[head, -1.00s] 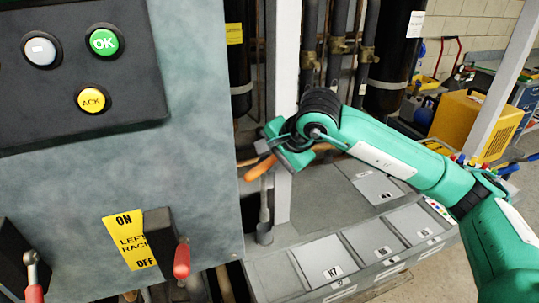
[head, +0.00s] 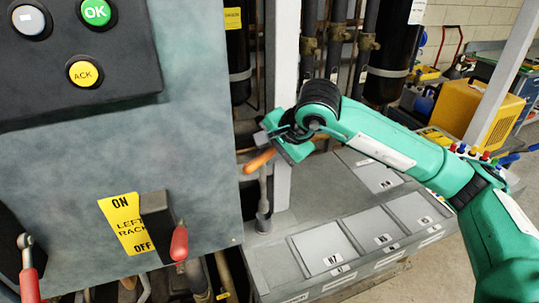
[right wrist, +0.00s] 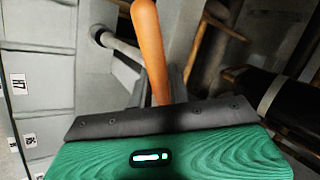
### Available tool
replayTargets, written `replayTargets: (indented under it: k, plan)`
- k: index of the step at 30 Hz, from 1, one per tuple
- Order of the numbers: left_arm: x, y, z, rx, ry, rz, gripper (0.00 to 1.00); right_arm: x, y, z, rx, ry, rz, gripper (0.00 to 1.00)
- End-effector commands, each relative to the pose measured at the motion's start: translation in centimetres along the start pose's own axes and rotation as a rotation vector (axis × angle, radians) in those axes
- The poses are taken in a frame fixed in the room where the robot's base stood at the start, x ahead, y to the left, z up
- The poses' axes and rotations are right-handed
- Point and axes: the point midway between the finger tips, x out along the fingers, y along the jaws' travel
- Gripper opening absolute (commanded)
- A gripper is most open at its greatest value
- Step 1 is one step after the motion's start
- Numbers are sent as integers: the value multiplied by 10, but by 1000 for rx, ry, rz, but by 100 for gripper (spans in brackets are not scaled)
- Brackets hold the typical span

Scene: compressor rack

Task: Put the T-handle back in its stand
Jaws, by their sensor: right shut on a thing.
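My right gripper (head: 272,148) is shut on the orange grip of the T-handle (head: 259,161), beside the right edge of the grey-green panel. A grey shaft (head: 263,188) hangs down below the grip. Its lower end is at the mouth of the short grey tube stand (head: 263,224) on the bench; I cannot tell whether it is inside or just above. In the right wrist view the orange grip (right wrist: 150,45) stands up from the jaws, with the pale shaft (right wrist: 122,47) running behind it to the upper left. My left gripper is not in view.
The control panel (head: 200,120), with a red-handled switch (head: 179,243), stands close left of the gripper. A grey post (head: 286,60) and dark pipes (head: 340,45) rise behind. Lidded grey bins (head: 325,250) lie to the right of the stand.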

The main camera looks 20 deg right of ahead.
Motion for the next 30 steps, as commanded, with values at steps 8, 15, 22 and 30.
replayTargets:
  k: [8, 15, 22, 30]
  plan:
    - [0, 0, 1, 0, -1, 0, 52, -1, -1, 0, 0, 0, -2, 0]
    - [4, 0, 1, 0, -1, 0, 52, 0, 0, 0, 0, 0, -2, 0]
    - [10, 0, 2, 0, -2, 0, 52, 0, 0, 0, 0, 1, -2, 0]
    - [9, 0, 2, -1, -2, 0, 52, 0, -1, 0, 0, 1, -2, 0]
